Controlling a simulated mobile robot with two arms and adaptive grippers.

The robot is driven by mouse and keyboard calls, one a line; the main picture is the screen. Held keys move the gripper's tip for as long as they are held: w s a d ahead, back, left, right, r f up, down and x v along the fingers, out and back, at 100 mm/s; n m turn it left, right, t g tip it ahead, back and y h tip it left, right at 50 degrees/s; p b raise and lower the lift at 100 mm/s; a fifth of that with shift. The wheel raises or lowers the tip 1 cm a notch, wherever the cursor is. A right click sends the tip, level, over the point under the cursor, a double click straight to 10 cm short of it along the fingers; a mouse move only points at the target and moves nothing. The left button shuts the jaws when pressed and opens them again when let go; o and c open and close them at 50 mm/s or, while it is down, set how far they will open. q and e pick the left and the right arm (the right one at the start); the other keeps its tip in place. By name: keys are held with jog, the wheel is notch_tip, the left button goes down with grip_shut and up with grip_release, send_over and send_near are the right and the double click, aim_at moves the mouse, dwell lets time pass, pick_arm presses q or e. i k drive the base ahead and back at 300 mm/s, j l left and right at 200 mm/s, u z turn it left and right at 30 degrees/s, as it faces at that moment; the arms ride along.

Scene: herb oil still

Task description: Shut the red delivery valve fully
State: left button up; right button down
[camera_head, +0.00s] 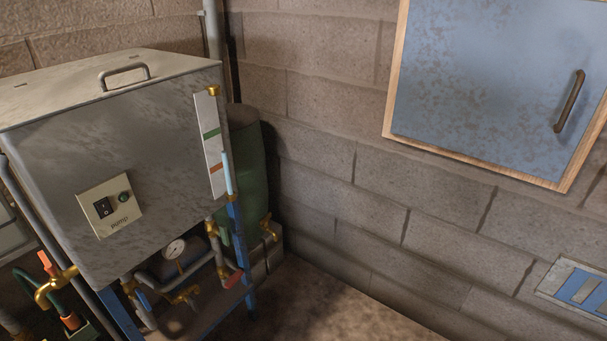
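Another valve, with an orange-red handle (46,262) on a brass body (50,287), is at the left edge of the tank. I cannot tell for sure which of them is the delivery valve. Neither of my grippers is in view.
A pump switch box (111,205) is on the tank front. A pressure gauge (175,249) and pipes sit under it. A green cylinder (247,165) stands behind. A blue wall cabinet (490,80) hangs at upper right. The floor (330,310) at lower middle is clear.

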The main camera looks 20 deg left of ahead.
aim_at(233, 279)
jog(key=i+u, duration=0.2)
jog(key=u, duration=0.55)
